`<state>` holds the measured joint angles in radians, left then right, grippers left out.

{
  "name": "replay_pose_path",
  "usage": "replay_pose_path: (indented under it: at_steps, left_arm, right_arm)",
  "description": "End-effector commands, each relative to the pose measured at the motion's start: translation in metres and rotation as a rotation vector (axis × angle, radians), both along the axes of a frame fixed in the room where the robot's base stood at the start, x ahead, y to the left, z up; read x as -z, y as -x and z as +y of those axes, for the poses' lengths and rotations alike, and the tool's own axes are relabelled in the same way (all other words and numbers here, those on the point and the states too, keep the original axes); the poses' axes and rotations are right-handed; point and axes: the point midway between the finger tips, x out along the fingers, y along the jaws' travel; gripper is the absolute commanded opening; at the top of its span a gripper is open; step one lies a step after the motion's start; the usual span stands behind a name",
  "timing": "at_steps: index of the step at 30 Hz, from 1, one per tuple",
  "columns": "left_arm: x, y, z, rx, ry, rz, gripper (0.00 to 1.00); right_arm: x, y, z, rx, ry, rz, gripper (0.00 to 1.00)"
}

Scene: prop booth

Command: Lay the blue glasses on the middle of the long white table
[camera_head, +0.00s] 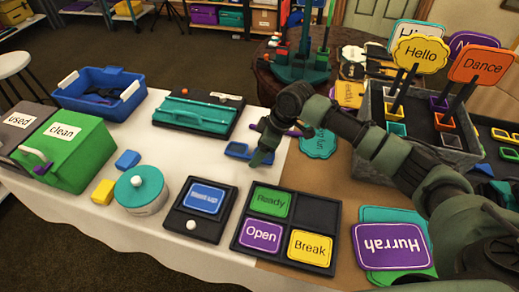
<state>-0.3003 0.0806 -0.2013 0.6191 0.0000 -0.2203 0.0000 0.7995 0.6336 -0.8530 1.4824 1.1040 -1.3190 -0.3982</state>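A blue object that looks like the blue glasses (237,150) is at the middle of the long white table (303,171), near the edge of the brown section. My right gripper (261,156) reaches in from the right and points down over the right part of the glasses, hiding some of them. I cannot tell whether its fingers are closed on them, or whether the glasses touch the table. My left gripper is not in view.
A teal-lidded case (199,112) lies behind the glasses. A teal round-lidded pot (141,190) and green bin (72,150) stand left. A grey sign box (420,148) stands right.

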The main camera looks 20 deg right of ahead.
Motion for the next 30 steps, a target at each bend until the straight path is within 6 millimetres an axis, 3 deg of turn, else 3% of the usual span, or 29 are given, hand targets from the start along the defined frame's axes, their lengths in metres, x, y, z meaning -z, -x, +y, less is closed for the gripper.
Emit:
replay_pose_path:
  at_steps: [8, 21, 30]
  left_arm:
    - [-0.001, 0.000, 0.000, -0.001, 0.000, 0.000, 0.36]
    - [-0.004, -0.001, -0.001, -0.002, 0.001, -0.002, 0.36]
    - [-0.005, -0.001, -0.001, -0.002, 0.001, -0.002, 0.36]
  right_arm:
    - [-0.009, 0.001, -0.002, -0.001, -0.001, -0.002, 0.70]
    - [-0.090, 0.020, -0.030, 0.000, 0.001, -0.003, 0.70]
    - [-0.112, 0.025, -0.038, 0.000, -0.001, 0.000, 0.70]
